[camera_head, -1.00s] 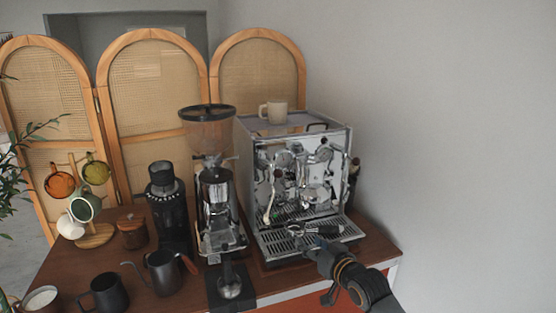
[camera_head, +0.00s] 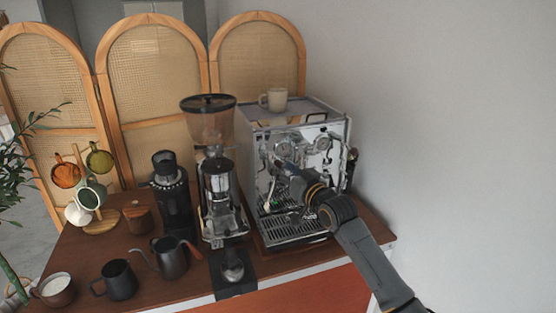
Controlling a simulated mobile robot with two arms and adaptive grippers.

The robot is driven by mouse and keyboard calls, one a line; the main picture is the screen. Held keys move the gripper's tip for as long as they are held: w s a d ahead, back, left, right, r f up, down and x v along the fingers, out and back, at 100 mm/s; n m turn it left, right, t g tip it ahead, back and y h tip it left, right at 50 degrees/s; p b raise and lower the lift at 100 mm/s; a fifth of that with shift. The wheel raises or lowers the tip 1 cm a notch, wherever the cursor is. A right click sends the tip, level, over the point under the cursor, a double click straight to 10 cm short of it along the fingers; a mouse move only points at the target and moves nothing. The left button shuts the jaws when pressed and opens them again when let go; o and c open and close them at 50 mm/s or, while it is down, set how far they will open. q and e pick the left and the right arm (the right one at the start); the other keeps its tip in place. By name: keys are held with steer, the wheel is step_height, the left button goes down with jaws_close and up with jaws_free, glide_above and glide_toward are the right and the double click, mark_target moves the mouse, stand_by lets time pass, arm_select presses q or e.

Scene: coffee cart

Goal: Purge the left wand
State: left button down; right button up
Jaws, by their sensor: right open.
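The silver espresso machine (camera_head: 262,150) stands at the right of the cart top. Its left wand (camera_head: 271,191) hangs at the left of the front panel, with a pale greenish lower part. My right gripper (camera_head: 284,172) is in front of the machine's upper front, close to the left wand and open. I cannot tell whether it touches the wand or a knob. My gripper and wrist hide the middle of the front panel. The drip tray (camera_head: 292,232) is below. My left gripper is not in view.
The grinder (camera_head: 217,180) stands just left of the machine, with a tamper (camera_head: 232,268) on a dark mat in front. A kettle (camera_head: 170,258), dark pitcher (camera_head: 119,280), cup (camera_head: 55,288) and mug tree are further left. A beige mug (camera_head: 275,99) sits on the machine.

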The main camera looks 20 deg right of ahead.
mark_target(280, 166)
steer(key=shift+p+x, duration=0.3)
steer(key=shift+x, duration=1.35)
steer(key=shift+c, duration=0.2)
jaws_close()
